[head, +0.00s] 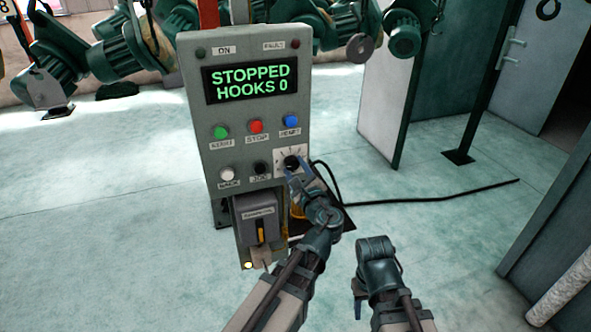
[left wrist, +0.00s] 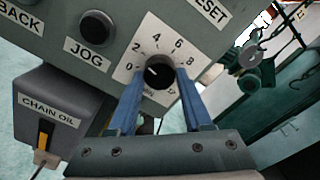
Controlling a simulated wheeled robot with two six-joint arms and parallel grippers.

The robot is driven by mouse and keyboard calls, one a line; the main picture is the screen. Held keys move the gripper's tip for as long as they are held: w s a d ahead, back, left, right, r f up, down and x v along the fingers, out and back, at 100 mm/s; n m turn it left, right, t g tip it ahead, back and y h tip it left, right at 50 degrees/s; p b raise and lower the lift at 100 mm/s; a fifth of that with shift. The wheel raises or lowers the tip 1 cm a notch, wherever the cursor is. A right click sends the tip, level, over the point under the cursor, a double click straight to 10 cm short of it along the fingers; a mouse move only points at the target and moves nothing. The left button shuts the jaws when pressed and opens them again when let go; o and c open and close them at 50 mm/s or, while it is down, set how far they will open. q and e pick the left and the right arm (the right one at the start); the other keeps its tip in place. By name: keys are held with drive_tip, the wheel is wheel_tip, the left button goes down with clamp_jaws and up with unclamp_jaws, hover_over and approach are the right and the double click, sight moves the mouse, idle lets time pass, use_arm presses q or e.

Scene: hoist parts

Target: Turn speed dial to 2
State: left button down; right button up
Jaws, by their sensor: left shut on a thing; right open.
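The speed dial (head: 291,162) is a black round knob on a white plate at the lower right of the grey control box (head: 222,160). In the left wrist view the dial (left wrist: 159,73) has numbers 0, 2, 4, 6, 8 around it, and its white mark points left, toward the 0 side. My left gripper (head: 293,172) is at the dial; in the left wrist view its blue fingers (left wrist: 158,92) stand on both sides of the knob, shut on it. My right gripper (head: 357,292) is low in the head view, away from the box, and only partly visible.
The display (head: 252,80) reads STOPPED, HOOKS 0. Green (head: 220,132), red (head: 255,126) and blue (head: 291,120) buttons sit above the dial. The JOG button (left wrist: 97,26) is left of it. The chain oil box (head: 258,220) juts out below. A black cable (head: 440,193) lies on the floor.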

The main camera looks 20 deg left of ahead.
use_arm(q)
drive_tip(key=shift+c, duration=1.7)
unclamp_jaws()
drive_tip(key=shift+s, duration=0.1)
